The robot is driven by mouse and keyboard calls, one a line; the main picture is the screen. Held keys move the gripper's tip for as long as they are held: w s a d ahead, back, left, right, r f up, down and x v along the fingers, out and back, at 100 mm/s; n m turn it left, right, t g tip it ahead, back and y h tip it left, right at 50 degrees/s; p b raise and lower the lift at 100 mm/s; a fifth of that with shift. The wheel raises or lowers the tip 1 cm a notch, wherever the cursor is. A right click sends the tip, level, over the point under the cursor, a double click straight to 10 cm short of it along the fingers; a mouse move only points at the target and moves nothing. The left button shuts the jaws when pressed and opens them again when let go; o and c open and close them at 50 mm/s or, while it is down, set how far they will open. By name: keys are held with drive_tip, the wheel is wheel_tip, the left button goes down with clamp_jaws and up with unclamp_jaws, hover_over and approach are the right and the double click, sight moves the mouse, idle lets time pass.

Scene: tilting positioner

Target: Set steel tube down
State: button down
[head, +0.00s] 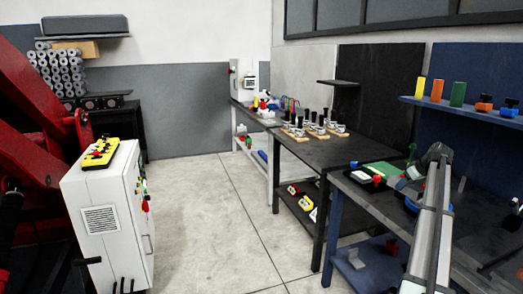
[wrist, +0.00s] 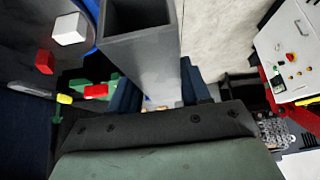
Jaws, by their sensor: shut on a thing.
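The steel tube (wrist: 153,62) is a grey, square, hollow bar in the wrist view. Its open end is at the top of the picture, close to the camera. My gripper (wrist: 158,92) is shut on it, with a dark blue finger on either side. The lower part of the tube is hidden by the gripper body. In the head view my grey arm reaches in at the right over the blue workbench (head: 345,182). I cannot clearly make out the gripper or the tube there, nor tell whether the tube touches any surface.
The bench holds a green mat (head: 383,169) and small coloured parts. A white control cabinet (head: 108,225) and red machine (head: 45,110) stand left. The middle floor is clear.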

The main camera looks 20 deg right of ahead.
drive_tip(key=w+a+f, duration=0.4)
drive_tip(key=a, duration=0.8)
drive_tip(key=w+a+f, duration=0.3)
drive_tip(key=a, duration=0.9)
drive_tip(key=w+a+f, duration=0.4)
drive_tip(key=a, duration=0.8)
drive_tip(key=s+a+f, duration=0.2)
drive_tip(key=a, duration=0.9)
drive_tip(key=s+a+f, duration=0.2)
drive_tip(key=a+f, duration=0.1)
drive_tip(key=a, duration=0.8)
drive_tip(key=s+a+f, duration=0.2)
drive_tip(key=a+f, duration=0.1)
drive_tip(key=a, duration=0.8)
drive_tip(key=shift+m, duration=0.3)
drive_tip(key=shift+s, duration=0.1)
